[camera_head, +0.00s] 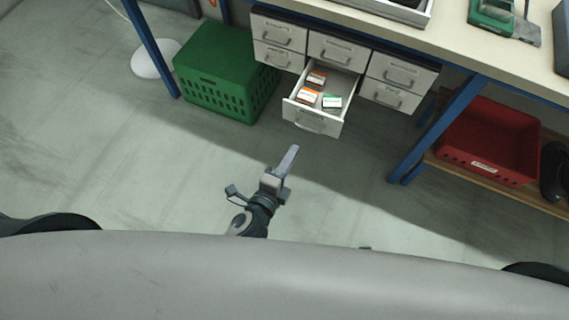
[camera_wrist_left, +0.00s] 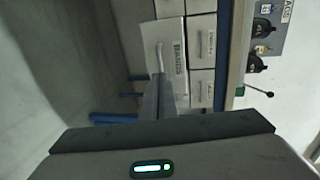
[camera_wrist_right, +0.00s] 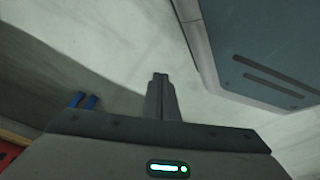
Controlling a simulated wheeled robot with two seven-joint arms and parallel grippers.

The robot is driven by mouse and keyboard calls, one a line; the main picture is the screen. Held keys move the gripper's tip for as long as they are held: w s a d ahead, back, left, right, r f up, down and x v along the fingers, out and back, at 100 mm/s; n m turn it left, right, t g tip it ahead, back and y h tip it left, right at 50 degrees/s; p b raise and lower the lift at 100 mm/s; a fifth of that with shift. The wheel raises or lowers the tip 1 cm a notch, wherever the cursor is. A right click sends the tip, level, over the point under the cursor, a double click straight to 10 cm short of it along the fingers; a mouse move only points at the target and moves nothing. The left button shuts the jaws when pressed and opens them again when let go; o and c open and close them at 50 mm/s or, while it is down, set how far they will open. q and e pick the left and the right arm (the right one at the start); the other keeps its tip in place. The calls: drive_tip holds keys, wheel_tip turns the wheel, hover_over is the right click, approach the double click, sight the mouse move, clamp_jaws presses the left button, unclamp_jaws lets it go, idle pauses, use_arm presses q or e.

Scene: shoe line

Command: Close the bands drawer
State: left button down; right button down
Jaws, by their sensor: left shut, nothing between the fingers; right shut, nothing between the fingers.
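The bands drawer (camera_head: 313,119) is the lower middle drawer under the table and stands pulled out. Small orange-and-white boxes and a green-and-white box lie inside it. In the left wrist view its front (camera_wrist_left: 166,40) shows with a bar handle and a label that seems to read BANDS. My left gripper (camera_head: 290,158) is shut and empty, in front of the drawer and apparently apart from it. Its fingers also show in the left wrist view (camera_wrist_left: 157,90), overlapping the drawer front. My right gripper (camera_wrist_right: 160,85) is shut and empty over bare floor.
Other drawers (camera_head: 337,50) around it are shut. A green crate (camera_head: 215,89) stands left of the drawers. A blue table leg (camera_head: 432,130) and a red bin (camera_head: 490,145) on a low shelf stand to the right. The floor in front of the drawer is clear.

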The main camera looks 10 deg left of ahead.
use_arm(q)
drive_tip(key=x, duration=0.7)
use_arm(e)
drive_tip(key=shift+w+f, duration=0.25)
drive_tip(key=shift+f, duration=0.1)
use_arm(q)
drive_tip(key=shift+w, duration=0.1)
use_arm(e)
drive_tip(key=shift+s, duration=0.1)
